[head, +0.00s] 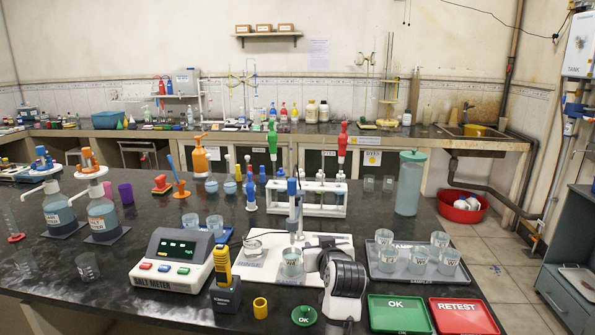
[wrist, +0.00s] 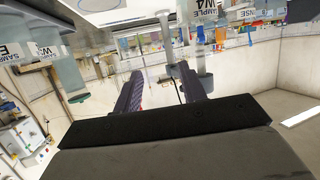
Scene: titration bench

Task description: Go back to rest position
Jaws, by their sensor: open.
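The probe stand (head: 293,205), with a blue top, rises from a white base plate (head: 238,268) at the middle of the bench. Its probe hangs down by a glass beaker (head: 291,262) on that plate; I cannot tell whether the tip is inside it. I see no contact with the probe arm.
A grey tray (head: 396,277) of sample beakers stands close on the right. Green OK (head: 398,314) and red RETEST (head: 463,316) trays are in front of it. The salt meter (head: 175,258) and a yellow-black handheld device (head: 225,285) are left.

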